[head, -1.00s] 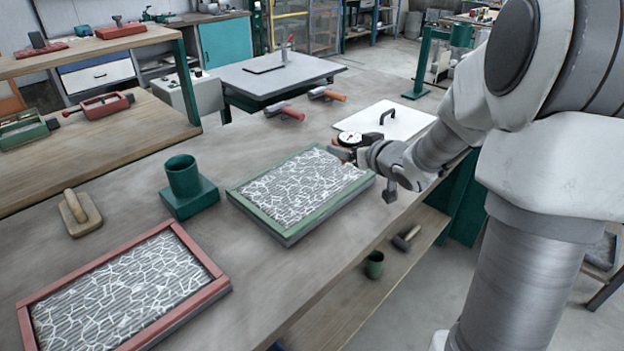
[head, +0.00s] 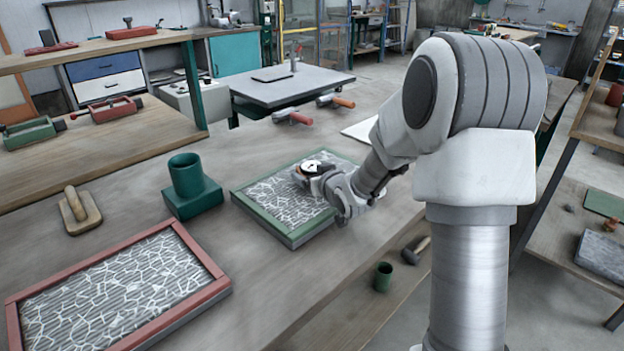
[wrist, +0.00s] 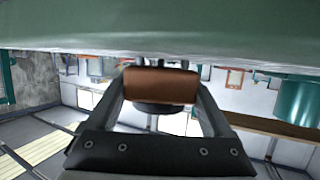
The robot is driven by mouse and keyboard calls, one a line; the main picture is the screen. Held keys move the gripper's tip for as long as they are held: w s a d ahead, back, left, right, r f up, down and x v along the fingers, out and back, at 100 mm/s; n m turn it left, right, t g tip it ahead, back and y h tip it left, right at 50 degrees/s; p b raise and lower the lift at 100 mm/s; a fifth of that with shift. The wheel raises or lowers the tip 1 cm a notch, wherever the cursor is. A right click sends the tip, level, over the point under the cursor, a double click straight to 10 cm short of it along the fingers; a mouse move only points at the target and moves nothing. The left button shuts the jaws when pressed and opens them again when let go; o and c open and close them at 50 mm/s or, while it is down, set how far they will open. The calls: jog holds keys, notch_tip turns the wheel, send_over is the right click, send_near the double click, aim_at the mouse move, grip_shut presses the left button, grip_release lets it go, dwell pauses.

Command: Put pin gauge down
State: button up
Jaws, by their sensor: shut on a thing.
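The pin gauge (head: 311,167) shows a round white dial in the head view, above the far right part of the green-framed panel (head: 290,237). My gripper (wrist: 160,90) is shut on the gauge's brown body (wrist: 160,86), between two dark fingers in the wrist view. A dark round part shows beside that body, with thin pins on its other side. The pins' tips are hard to make out, so I cannot tell whether they touch the panel. My wrist hides part of the panel's right side.
A red-framed panel (head: 215,270) lies at the front left. A teal cup on a block (head: 190,190) and a wooden float (head: 80,210) stand left of the green frame. A white board (head: 360,131) is partly hidden by my arm.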

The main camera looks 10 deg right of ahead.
jog(key=shift+f, duration=0.15)
jog(key=shift+f, duration=0.25)
jog(key=o, duration=1.6)
jog(key=shift+c, duration=0.2)
jog(key=shift+r, duration=0.1)
